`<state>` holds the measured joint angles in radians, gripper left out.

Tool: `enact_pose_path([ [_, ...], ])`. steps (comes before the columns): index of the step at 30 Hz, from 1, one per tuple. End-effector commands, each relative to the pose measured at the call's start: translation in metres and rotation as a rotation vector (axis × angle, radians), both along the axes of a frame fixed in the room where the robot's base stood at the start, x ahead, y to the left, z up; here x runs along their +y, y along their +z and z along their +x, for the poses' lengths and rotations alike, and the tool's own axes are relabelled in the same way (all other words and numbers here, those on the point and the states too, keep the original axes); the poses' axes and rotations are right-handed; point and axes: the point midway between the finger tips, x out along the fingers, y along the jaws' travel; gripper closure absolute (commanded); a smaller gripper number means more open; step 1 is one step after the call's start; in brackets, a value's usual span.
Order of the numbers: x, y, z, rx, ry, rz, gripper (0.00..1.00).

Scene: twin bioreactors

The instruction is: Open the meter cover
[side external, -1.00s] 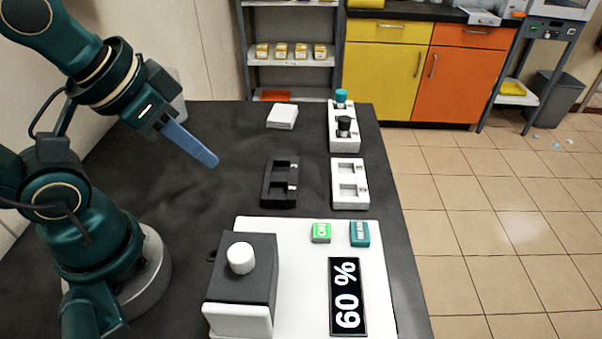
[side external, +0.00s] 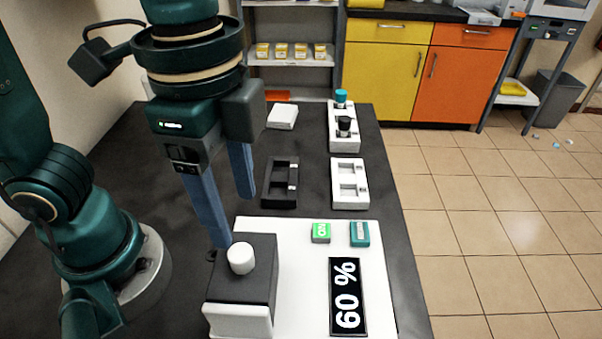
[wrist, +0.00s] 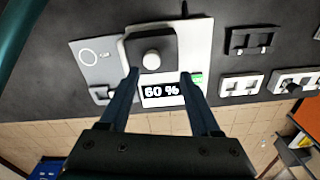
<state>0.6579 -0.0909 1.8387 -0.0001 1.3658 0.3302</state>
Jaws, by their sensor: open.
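The meter panel is a white plate (side external: 300,278) with a black "60 %" display (side external: 347,297). On its left part sits a dark block (side external: 256,284) with a white front and a round white knob (side external: 241,258) on top. The block also shows in the wrist view (wrist: 167,45), with its knob (wrist: 151,61) seen between my fingers. I cannot tell which part is the meter cover. My gripper (side external: 234,219) is open and empty, pointing down above and behind the block, its fingers apart. In the wrist view its fingertips (wrist: 160,75) spread to both sides below the knob.
A green button (side external: 320,232) and a teal button (side external: 360,234) are at the plate's far edge. Behind stand a black holder (side external: 268,190), a white holder (side external: 338,200), a rack with capped vials (side external: 335,140) and a white box (side external: 283,116).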

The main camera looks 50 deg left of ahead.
Motion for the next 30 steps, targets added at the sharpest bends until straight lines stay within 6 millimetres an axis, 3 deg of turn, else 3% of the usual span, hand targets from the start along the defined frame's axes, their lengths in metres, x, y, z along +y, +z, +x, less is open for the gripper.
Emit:
enact_pose_path([
  [4,-0.009,-0.008,-0.009,0.025,-0.06,0.02,0.36],
  [18,-0.009,-0.053,-0.009,0.024,-0.059,0.021,0.36],
  [28,-0.009,-0.058,-0.009,0.021,-0.059,0.018,0.36],
  [29,-0.009,-0.058,-0.009,0.021,-0.059,0.018,0.4],
  [30,-0.009,-0.058,-0.009,0.021,-0.059,0.018,0.55],
])
